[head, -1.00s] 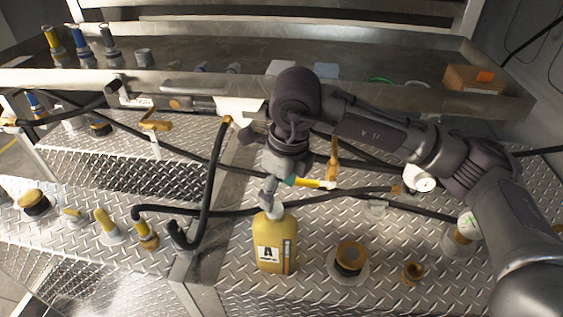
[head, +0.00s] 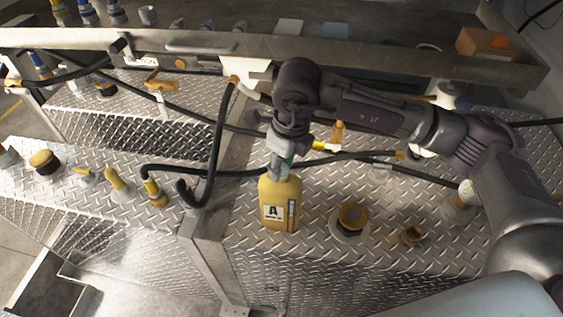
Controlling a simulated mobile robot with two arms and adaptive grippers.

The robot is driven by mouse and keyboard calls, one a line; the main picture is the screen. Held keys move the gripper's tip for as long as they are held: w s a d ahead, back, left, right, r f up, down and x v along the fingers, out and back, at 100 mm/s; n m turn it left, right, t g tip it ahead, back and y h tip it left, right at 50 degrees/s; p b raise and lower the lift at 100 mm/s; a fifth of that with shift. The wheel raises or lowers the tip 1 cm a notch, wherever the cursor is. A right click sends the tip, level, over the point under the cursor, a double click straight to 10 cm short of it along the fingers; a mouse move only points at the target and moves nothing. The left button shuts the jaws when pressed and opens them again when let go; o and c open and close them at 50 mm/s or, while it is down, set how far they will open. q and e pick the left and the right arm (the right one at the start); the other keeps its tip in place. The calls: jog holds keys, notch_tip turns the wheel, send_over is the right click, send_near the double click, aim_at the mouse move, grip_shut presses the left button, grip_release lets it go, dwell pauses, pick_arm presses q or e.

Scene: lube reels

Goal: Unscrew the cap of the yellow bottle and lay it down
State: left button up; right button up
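The yellow bottle (head: 279,204) with a white label marked "A" stands upright on the diamond-plate deck (head: 330,262). My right gripper (head: 279,172) points down right at the top of the bottle, its arm reaching in from the right. The gripper's fingers cover the bottle's neck, so the cap is hidden. I cannot tell whether the fingers are closed on the cap. My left gripper is not in view.
Black hoses (head: 222,140) run behind and to the left of the bottle. A round yellow-topped fitting (head: 352,217) and a smaller brass one (head: 411,235) stand to the right. A cardboard box (head: 484,43) sits on the back shelf. Bare deck lies in front of the bottle.

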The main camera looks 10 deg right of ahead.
aim_at(282, 168)
jog(key=shift+c, duration=1.2)
jog(key=shift+f+n+b, duration=0.2)
jog(key=shift+n+b, duration=0.4)
jog(key=shift+b, duration=0.2)
jog(key=n+b, duration=0.2)
jog(key=n, duration=0.1)
jog(key=shift+r+n+g+b, duration=0.1)
jog(key=shift+n+g+b, duration=0.2)
jog(key=shift+n+b, duration=0.1)
jog(key=shift+r, duration=0.1)
jog(key=shift+r, duration=0.1)
jog(key=shift+r+p, duration=1.65)
jog(key=shift+r, duration=2.05)
jog(key=shift+w+f, duration=0.1)
